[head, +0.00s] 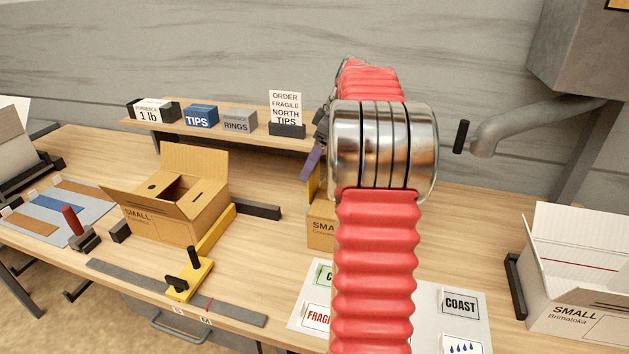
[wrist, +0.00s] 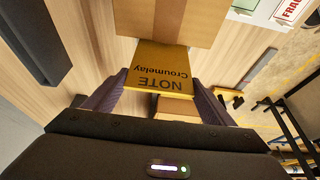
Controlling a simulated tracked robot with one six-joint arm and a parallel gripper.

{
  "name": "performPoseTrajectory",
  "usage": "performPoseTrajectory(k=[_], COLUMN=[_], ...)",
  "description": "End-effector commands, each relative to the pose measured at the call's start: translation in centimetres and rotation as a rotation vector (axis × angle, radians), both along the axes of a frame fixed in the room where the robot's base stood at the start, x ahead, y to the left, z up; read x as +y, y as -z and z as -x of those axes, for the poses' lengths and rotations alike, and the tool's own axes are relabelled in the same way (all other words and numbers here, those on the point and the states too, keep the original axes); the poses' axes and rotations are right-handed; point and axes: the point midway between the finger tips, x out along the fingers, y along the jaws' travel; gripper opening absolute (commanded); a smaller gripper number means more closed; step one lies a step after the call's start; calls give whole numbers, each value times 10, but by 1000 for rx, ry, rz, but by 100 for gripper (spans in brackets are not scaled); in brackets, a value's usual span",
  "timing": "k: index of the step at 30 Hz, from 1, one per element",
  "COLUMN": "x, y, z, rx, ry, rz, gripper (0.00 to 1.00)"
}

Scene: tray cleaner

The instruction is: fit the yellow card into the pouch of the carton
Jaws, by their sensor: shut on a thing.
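My gripper (head: 313,162) is shut on the yellow card (wrist: 152,78), which reads NOTE Croumelay. In the wrist view the card lies between my two purple fingers (wrist: 158,88), and its far end meets or overlaps the edge of a brown carton (wrist: 150,18). In the head view a narrow strip of the card (head: 313,186) shows below the fingers, just above the carton marked SMALL (head: 321,227). My red arm hides most of this carton. I cannot make out the pouch, or tell whether the card touches it.
An open SMALL carton (head: 176,212) stands left, beside a yellow stop (head: 190,280). A white carton (head: 578,270) stands right. A label sheet (head: 477,331) lies in front. A shelf (head: 222,131) with small boxes runs behind.

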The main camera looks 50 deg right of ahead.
Motion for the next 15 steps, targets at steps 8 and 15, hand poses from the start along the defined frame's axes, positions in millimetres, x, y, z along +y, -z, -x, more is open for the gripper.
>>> performPoseTrajectory(k=[8, 15], x=[0, 0], y=[28, 28], z=[0, -1], rx=[0, 0], ry=[-1, -1], rz=[0, 0], gripper=[41, 41])
